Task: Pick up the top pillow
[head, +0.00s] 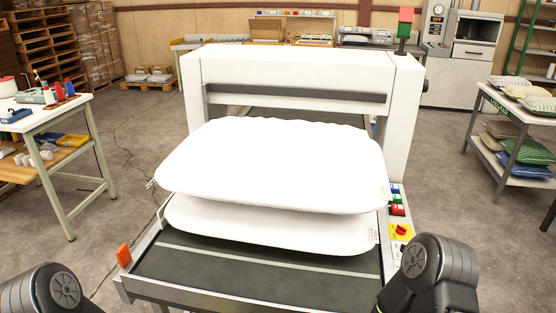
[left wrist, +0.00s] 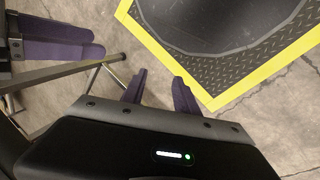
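The top pillow (head: 270,165) is white and plump and lies on a second white pillow (head: 265,228) on the dark conveyor belt. Only the front part of the lower pillow shows. In the head view only dark arm parts of mine show at the two lower corners, apart from the pillows. In the left wrist view my left gripper (left wrist: 160,88) has its two purple fingers apart with nothing between them, over the floor. Other purple fingers, seemingly my right gripper (left wrist: 62,38), show at the upper left there; their opening is unclear.
A white press machine (head: 290,75) stands behind the pillows. Buttons (head: 397,207) line the belt's right side and an orange block (head: 123,256) its left corner. A workbench (head: 60,115) stands left, a pillow rack (head: 510,130) right. A yellow-edged floor mat (left wrist: 225,90) shows below.

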